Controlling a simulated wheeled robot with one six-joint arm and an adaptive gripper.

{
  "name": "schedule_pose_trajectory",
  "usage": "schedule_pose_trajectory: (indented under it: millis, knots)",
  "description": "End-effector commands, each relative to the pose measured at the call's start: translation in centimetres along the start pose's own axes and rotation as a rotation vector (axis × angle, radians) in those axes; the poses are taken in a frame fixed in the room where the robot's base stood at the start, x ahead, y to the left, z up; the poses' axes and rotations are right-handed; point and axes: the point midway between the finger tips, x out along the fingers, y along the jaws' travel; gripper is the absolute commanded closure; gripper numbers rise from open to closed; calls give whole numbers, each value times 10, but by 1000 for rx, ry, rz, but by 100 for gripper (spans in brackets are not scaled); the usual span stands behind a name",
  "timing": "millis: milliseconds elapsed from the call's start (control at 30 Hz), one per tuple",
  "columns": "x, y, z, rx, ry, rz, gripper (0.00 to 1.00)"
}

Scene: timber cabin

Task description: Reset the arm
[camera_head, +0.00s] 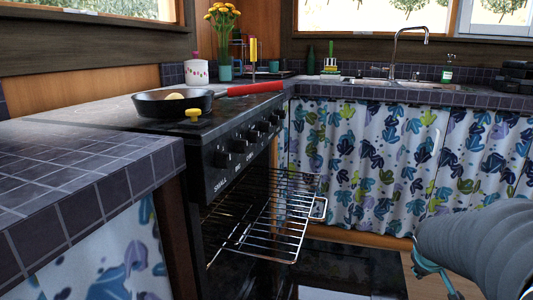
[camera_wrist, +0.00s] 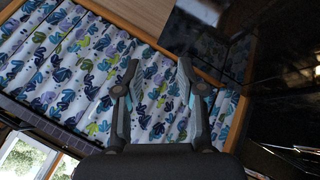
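My gripper (camera_wrist: 157,82) shows in the wrist view with its two fingers spread apart and nothing between them. Behind the fingers in that view is the patterned curtain (camera_wrist: 70,70). In the head view my grey arm enters at the lower right, in front of the curtained counter (camera_head: 370,170). Only a small teal part of the gripper end (camera_head: 428,262) shows there, and its fingertips are not clear. The gripper is apart from the stove and the oven rack.
The oven is open, with a wire rack (camera_head: 275,217) sticking out. A pan (camera_head: 172,103) with a red handle and a roundish item inside sits on the stove. A tiled counter (camera_head: 90,180) stands at the near left. The sink and tap (camera_head: 398,50) are at the back.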

Motion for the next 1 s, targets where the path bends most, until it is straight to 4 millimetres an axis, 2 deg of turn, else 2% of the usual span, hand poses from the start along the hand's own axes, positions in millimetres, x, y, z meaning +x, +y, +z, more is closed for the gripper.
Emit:
schedule_pose_trajectory:
  millis: [33,300,500,600,800,900,1000]
  knots:
    - [-26,-14,10,60,-42,-30,61]
    - [-131,-97,67,288,-216,-230,61]
    - [-200,-141,85,322,-196,-361,61]
    - [-226,-151,83,307,-127,-393,61]
    - [-263,-153,76,259,-15,-411,61]
    - [-271,-154,73,242,7,-419,61]
    - [-271,-156,72,236,7,-422,61]
